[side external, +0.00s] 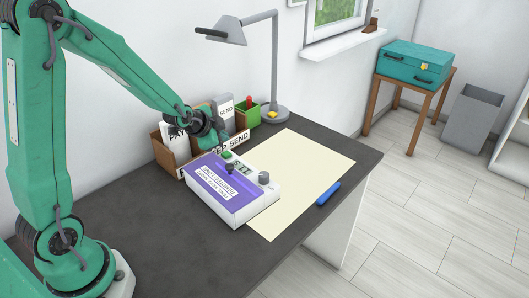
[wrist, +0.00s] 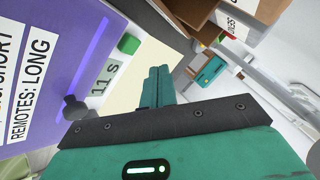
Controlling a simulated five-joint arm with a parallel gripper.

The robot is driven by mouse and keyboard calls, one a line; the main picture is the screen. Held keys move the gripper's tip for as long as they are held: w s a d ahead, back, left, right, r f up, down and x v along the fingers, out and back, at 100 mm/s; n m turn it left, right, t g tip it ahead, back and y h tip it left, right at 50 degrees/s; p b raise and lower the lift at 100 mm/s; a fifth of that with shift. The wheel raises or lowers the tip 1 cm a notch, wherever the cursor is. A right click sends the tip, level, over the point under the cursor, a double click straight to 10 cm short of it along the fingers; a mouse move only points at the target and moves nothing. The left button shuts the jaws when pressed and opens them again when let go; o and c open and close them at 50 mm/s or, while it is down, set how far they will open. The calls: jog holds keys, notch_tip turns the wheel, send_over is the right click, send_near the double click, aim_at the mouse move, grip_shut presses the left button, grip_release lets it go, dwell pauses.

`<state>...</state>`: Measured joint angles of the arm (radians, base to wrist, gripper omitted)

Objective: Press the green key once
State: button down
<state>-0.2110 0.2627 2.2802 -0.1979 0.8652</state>
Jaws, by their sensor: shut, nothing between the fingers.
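The green key (side external: 227,155) sits at the back edge of a white device with a purple top (side external: 211,180). In the wrist view the green key (wrist: 128,43) is a small block beside the purple panel (wrist: 62,60). My gripper (side external: 222,145) is just above and behind the key in the side view; I cannot tell whether they touch. In the wrist view my gripper (wrist: 158,72) has its two teal fingers together and empty, with the key up and left of the tips and a visible gap in the picture.
A brown letter holder (side external: 169,155) stands close behind. A lamp (side external: 274,70), green box (side external: 246,116), cream mat (side external: 305,160) and blue marker (side external: 328,193) share the dark desk. The desk front is clear.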

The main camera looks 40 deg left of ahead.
jog(key=shift+r, duration=1)
jog(key=s+d+r+n+g+h, duration=0.1)
jog(key=s+d+r+n, duration=0.2)
jog(key=s, duration=0.9)
jog(key=s+d+r+n+g+h, duration=0.1)
jog(key=s+d+r+n+g, duration=0.1)
jog(key=s+d+r+n, duration=0.2)
jog(key=s+d+r, duration=0.3)
jog(key=s+r, duration=0.2)
jog(key=s, duration=0.3)
jog(key=shift+r, duration=0.15)
